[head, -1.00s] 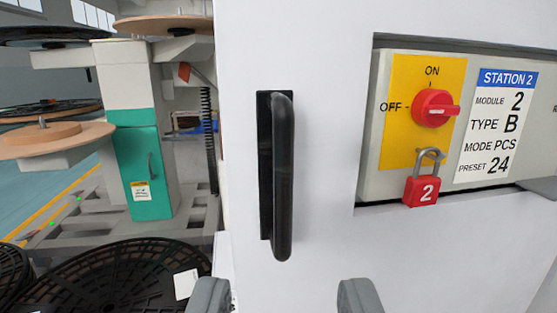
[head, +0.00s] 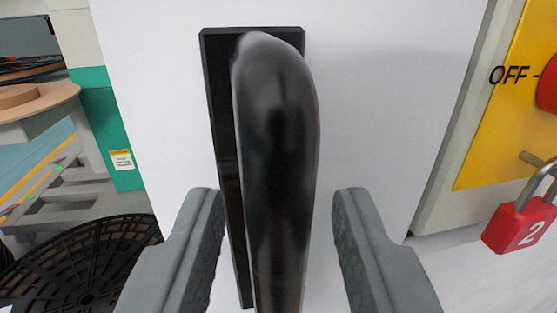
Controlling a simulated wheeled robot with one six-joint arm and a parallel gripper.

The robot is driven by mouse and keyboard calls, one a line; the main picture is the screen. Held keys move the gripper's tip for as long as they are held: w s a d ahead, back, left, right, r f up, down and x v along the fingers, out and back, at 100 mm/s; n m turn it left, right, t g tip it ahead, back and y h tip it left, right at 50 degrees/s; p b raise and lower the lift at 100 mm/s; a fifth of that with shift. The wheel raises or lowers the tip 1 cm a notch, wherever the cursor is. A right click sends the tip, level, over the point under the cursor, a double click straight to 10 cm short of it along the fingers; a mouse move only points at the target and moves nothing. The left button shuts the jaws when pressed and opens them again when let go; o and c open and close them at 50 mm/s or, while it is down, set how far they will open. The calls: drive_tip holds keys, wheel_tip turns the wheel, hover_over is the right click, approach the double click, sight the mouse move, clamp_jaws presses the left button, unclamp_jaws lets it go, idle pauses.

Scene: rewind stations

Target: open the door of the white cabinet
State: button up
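The white cabinet door (head: 385,100) fills the middle of the view and looks closed. Its black vertical handle (head: 275,150) stands out from a black backing plate (head: 222,120) and is very close to the camera. My gripper (head: 278,205) is open, with one grey finger on each side of the handle. A gap shows between the handle and the right finger; the left finger is beside the backing plate and close to the handle. The lower end of the handle runs out of the bottom of the view.
At the right is a recessed panel with a yellow switch plate (head: 500,110), a red knob (head: 547,85) and a red padlock (head: 520,222) marked 2. At the left are a black reel (head: 90,265), a teal cabinet (head: 112,125) and a round wooden disc (head: 35,105).

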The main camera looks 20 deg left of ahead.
drive_tip(key=shift+w+a, duration=0.2)
drive_tip(key=shift+w, duration=0.2)
clamp_jaws()
